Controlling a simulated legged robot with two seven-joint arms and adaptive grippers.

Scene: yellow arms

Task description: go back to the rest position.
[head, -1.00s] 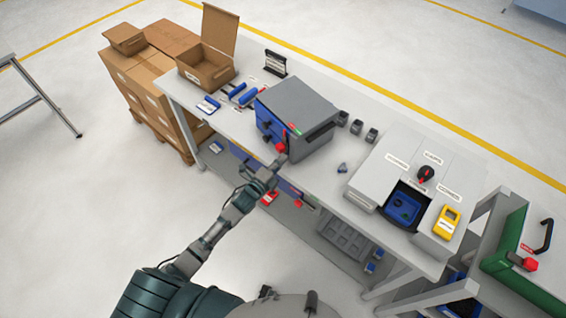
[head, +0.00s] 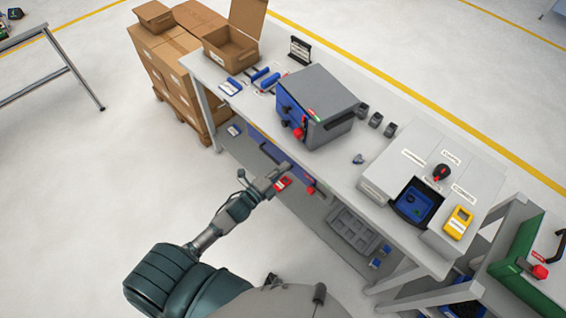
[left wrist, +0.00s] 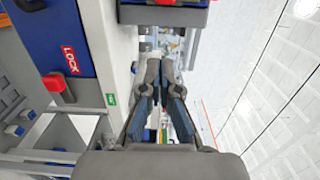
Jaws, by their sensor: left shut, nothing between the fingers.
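My left gripper (head: 278,177) is in front of the workbench's front edge, below the tabletop, in the head view. It is shut and empty, apart from the grey and blue box. In the left wrist view its fingers (left wrist: 158,84) point away from the camera and nothing shows between them. The left arm is bent and reaches forward from the bottom of the head view. My right gripper is in neither view.
A grey workbench (head: 228,115) bears a grey box with a blue front (head: 318,88), an open cardboard box (head: 230,45) and a grey console (head: 390,178) with a yellow device (head: 458,222). Cardboard boxes (head: 170,65) stand at the left. The floor left of my arm is clear.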

